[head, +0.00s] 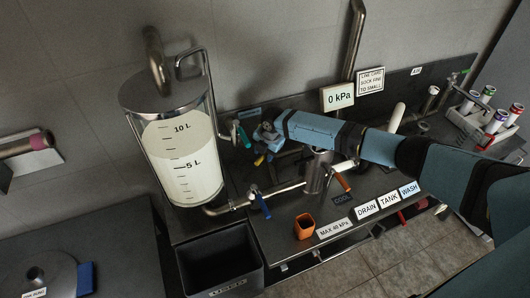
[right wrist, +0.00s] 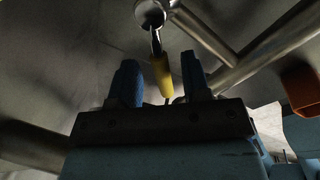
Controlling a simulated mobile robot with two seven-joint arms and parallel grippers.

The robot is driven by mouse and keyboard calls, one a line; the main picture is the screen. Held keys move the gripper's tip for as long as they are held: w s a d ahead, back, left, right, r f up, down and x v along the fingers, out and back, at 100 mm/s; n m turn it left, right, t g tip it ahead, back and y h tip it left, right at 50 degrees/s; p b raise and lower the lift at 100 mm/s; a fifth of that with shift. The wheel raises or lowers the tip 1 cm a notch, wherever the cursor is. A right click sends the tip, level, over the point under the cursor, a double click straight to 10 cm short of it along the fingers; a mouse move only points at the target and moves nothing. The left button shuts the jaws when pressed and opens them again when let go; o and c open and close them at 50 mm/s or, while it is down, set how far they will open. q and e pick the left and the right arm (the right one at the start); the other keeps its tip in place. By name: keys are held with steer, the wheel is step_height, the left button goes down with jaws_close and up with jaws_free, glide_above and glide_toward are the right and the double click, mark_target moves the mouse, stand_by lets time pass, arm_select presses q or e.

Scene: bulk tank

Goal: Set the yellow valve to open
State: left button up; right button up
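The yellow valve's handle (head: 259,160) shows in the head view as a small yellow piece just below my right gripper (head: 264,136), near the tank; the gripper hides much of the valve. In the right wrist view the yellow handle (right wrist: 162,75) is joined by a metal stem to a round metal fitting (right wrist: 150,12). The right gripper (right wrist: 160,82) is open there, its two blue fingers either side of the handle with a gap at each side. I cannot tell how deep the handle sits between them. My left gripper is not in view.
A clear tank (head: 185,150) of pale liquid stands left of the gripper. Close by are a green handle (head: 243,136), a blue handle (head: 261,202) and an orange handle (head: 343,182). An orange cup (head: 303,226) stands near the counter's front. A gauge sign (head: 339,97) reads 0 kPa.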

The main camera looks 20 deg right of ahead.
steer(key=shift+r, duration=0.1)
step_height(320, 180, up, 13)
steer(key=s+d+b, duration=0.1)
steer(key=s, duration=0.1)
steer(key=shift+s+d+r, duration=0.15)
steer(key=shift+d, duration=0.05)
stand_by(0.6)
